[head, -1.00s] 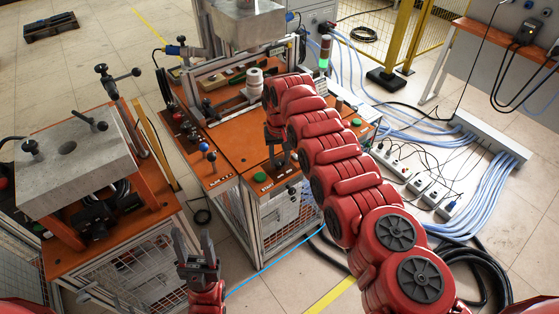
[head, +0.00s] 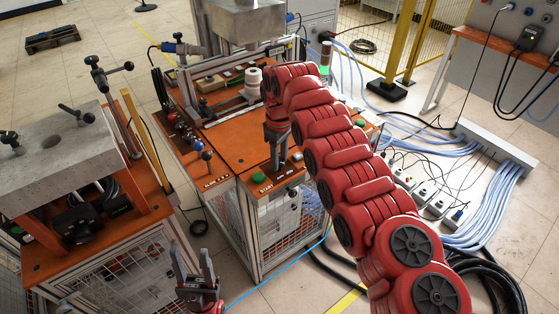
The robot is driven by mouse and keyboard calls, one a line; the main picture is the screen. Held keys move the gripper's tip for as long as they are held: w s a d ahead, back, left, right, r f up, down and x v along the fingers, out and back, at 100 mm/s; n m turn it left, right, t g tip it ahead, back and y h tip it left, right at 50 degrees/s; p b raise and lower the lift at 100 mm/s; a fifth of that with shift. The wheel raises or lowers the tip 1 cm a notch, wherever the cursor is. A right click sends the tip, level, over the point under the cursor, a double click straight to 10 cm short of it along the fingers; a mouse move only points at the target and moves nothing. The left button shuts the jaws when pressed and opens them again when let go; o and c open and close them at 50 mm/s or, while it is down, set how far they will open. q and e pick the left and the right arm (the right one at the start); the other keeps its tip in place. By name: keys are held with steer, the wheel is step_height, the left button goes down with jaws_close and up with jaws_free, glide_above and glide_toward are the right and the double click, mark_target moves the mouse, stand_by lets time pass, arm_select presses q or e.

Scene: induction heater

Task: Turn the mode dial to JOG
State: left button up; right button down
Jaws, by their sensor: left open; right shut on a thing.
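My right gripper (head: 279,163) points down at the orange panel top (head: 240,150) of the middle machine, behind the green START button (head: 259,178). It is shut on a small part there, taken to be the mode dial; the fingers hide it, so its setting cannot be read. A small dark control (head: 292,192) sits on the panel's front edge. My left gripper (head: 193,263) is open and empty, fingers up, low in front of the machine and apart from it.
A grey block station (head: 60,150) stands at the left. Blue cables (head: 490,200) and power strips lie on the floor at right.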

steer(key=shift+n, duration=0.4)
steer(key=shift+r, duration=0.1)
steer(key=c, duration=0.5)
jaws_free()
step_height(320, 180, up, 3)
steer(key=shift+w+r+b, duration=0.1)
steer(key=shift+b, duration=0.25)
step_height(320, 180, up, 4)
steer(key=shift+a+f+p, duration=0.1)
steer(key=shift+p, duration=1.1)
step_height(320, 180, up, 10)
steer(key=p, duration=1)
